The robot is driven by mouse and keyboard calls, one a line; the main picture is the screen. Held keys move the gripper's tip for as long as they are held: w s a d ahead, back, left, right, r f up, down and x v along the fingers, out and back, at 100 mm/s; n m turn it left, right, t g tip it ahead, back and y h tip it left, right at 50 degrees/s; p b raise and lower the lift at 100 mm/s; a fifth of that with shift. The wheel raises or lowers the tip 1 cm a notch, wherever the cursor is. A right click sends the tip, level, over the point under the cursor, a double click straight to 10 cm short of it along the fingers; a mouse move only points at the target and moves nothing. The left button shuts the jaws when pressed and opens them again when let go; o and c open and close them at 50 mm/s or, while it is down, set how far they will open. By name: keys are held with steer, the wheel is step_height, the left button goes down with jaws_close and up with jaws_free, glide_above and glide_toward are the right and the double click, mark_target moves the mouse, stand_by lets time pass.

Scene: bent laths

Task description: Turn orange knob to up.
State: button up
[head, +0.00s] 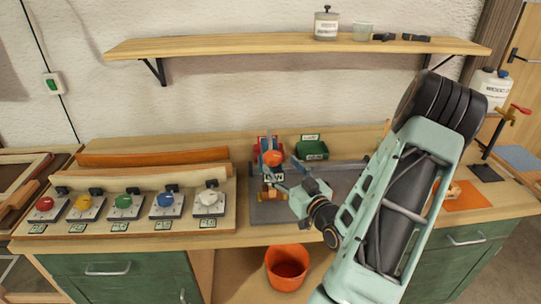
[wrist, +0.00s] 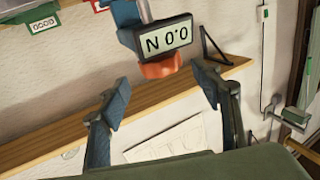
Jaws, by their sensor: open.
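An orange rounded part (head: 273,157), possibly the orange knob, sits at a small display (head: 273,178) near the middle of the bench. My gripper (head: 285,177) is close to this device in the head view. In the wrist view its two fingers (wrist: 165,88) are spread apart with nothing between them. The knob panel at left carries a red knob (head: 44,203), a yellow-orange knob (head: 82,203), a green knob (head: 123,201), a blue knob (head: 165,200) and a white knob (head: 209,198).
A green bin (head: 312,150) stands behind the device, beside a red one. A wooden shelf (head: 290,45) runs above the bench. An orange bucket (head: 287,268) is below the bench front. An orange mat (head: 465,197) lies at right. My arm covers the right middle of the bench.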

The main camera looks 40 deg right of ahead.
mark_target(277, 162)
steer(key=w, duration=0.4)
steer(key=w+d+p, duration=0.1)
steer(key=w, duration=0.1)
steer(key=shift+w, duration=0.1)
steer(key=shift+c, duration=0.3)
steer(key=c, duration=1.1)
steer(key=shift+y+b, duration=0.3)
